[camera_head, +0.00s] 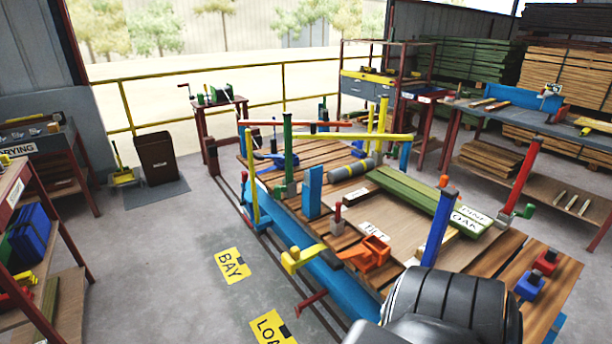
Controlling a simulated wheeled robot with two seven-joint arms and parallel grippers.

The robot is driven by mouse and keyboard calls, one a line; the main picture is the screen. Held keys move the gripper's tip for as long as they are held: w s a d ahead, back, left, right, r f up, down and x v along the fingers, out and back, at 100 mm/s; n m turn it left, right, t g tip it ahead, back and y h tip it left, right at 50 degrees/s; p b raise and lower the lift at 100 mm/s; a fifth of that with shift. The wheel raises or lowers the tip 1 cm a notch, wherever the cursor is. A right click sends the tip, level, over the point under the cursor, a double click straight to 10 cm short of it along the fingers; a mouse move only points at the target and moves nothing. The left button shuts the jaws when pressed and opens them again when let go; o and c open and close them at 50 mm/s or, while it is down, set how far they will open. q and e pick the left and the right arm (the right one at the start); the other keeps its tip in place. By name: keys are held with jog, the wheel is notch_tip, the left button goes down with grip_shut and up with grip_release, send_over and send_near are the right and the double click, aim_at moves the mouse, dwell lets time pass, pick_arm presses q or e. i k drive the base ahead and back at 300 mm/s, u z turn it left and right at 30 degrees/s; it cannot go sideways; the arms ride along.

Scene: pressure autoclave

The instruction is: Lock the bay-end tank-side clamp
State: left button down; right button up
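The trolley (262,188) carries a slatted wooden deck with several clamp-like parts on it. A yellow hooked part (300,258) with a dark joint meets an orange clamp (372,252) at the near left edge of the deck. A blue clamp (268,160) sits at the far left edge. Red and blue clamp-like parts (530,286) stand at the right end. I cannot tell which is the bay-end tank-side clamp, nor whether any is locked. Neither gripper shows. A black rounded part, probably my own arm, covers the near right of the trolley.
Boards with OAK and PINE labels (468,220) lie on the deck. Upright posts (440,228) and overhead bars (340,136) rise around it. A yellow BAY sign (232,265) marks the floor. Shelves (30,240) stand left, a workbench (540,135) right. Floor between is clear.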

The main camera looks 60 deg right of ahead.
aim_at(278, 189)
jog(key=z, duration=2.6)
jog(key=i, duration=0.15)
jog(key=u, duration=0.05)
